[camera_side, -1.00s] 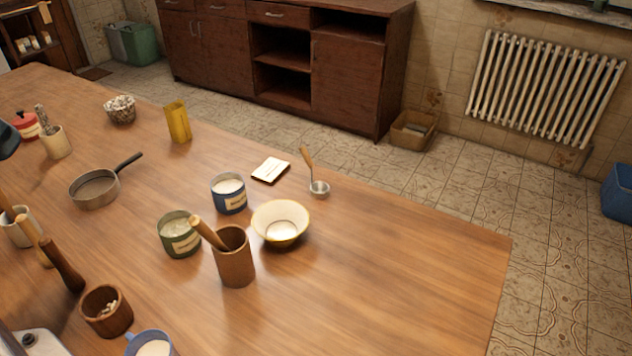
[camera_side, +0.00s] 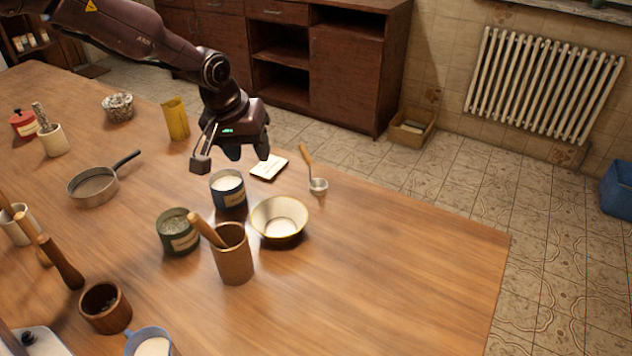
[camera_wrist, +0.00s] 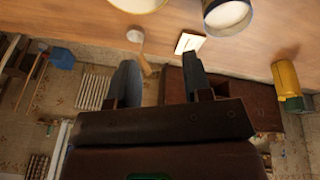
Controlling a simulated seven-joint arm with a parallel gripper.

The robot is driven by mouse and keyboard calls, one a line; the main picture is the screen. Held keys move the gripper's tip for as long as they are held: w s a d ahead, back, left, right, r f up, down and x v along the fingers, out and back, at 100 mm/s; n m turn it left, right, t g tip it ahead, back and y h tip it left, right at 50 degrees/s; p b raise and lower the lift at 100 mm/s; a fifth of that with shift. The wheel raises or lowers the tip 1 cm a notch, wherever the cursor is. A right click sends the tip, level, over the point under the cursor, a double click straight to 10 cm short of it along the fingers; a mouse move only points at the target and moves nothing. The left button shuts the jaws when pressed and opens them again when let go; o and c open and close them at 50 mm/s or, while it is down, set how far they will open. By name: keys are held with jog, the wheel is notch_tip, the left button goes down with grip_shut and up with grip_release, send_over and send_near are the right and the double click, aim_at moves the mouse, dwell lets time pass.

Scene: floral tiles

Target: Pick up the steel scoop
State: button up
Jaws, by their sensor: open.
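The steel scoop (camera_side: 318,185) has a small round metal bowl and a wooden handle. It is on the table near the far edge, right of the white card, with its handle pointing up and away. In the wrist view the scoop (camera_wrist: 136,36) shows beyond the left finger, which lies close to its handle in the picture. My gripper (camera_side: 232,155) is open and empty, in the air above the table. It is left of the scoop in the side view, over the area behind the blue tin.
A white card (camera_side: 269,167), a blue tin (camera_side: 229,192) and a cream bowl (camera_side: 280,218) stand near the scoop. A green tin (camera_side: 178,236) and a wooden cup (camera_side: 234,258) are nearer. A yellow container (camera_side: 175,119) is at the left. The table's right end is clear.

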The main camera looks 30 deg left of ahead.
aim_at(304, 153)
jog(key=w+f+n+t, duration=0.1)
jog(key=w+f, duration=0.1)
jog(key=w, duration=0.2)
jog(key=w+d+f+n+t, duration=0.1)
jog(key=w+f, duration=0.1)
jog(key=w, duration=0.2)
jog(key=w+d+f+n+t, duration=0.1)
jog(key=w+f+n, duration=0.1)
jog(key=w, duration=0.2)
jog(key=shift+w+d, duration=0.1)
jog(key=shift+w, duration=0.25)
jog(key=x, duration=0.2)
jog(key=a+x, duration=0.1)
jog(key=x, duration=0.1)
jog(key=shift+w, duration=0.15)
jog(key=shift+w+f, duration=0.35)
jog(key=shift+f, duration=0.2)
grip_shut()
